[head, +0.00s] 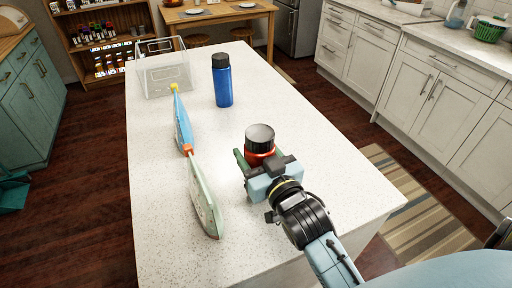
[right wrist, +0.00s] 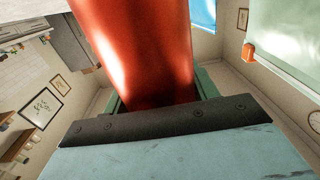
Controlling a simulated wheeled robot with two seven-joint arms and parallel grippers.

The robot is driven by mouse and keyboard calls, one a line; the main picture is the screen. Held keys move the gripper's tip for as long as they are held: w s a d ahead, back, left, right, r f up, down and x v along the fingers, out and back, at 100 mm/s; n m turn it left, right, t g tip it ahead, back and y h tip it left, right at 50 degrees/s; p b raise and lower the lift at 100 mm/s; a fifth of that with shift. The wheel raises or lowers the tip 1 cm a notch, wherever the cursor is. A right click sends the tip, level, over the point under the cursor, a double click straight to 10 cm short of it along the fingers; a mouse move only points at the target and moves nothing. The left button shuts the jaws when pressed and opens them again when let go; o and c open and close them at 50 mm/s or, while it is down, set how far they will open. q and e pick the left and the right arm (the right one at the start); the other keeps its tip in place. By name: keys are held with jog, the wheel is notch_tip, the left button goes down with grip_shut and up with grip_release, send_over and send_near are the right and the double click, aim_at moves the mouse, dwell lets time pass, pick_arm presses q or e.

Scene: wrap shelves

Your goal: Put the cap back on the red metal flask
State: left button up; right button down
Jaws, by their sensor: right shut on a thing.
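The red metal flask (head: 258,158) stands upright over the white counter, toward its right side. A dark cap with a grey top (head: 260,137) is on its upper end; I cannot tell whether it is fully seated. My right gripper (head: 257,172) is shut around the red flask's body, reaching in from the lower right. In the right wrist view the red flask (right wrist: 140,50) fills the upper middle, between the green fingers. Its top and the cap are outside that view. My left gripper is not in view.
A blue flask with black cap (head: 222,85) stands farther back on the counter (head: 150,215). To the left are a blue bottle (head: 183,125) and a pale green bottle with orange cap (head: 205,200). A clear bin (head: 165,75) is behind. The counter's right part is clear.

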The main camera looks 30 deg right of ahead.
pick_arm(q)
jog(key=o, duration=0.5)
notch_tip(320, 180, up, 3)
jog(key=p, duration=0.2)
jog(key=shift+p, duration=0.35)
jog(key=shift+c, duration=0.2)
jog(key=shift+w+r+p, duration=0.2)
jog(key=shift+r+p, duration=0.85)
pick_arm(e)
jog(key=w+d+r, duration=0.3)
jog(key=w+r, duration=0.1)
jog(key=w, duration=0.3)
jog(key=w+d+r+h, duration=0.1)
jog(key=w+d+r, duration=0.3)
jog(key=w, duration=0.3)
jog(key=shift+w+r+m, duration=0.3)
jog(key=shift+w+r, duration=0.05)
jog(key=shift+r, duration=0.05)
jog(key=shift+d, duration=0.1)
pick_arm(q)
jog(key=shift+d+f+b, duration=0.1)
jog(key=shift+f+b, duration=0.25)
pick_arm(e)
notch_tip(320, 180, down, 6)
jog(key=shift+f, duration=0.1)
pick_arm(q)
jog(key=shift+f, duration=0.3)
pick_arm(e)
jog(key=shift+f, duration=1.9)
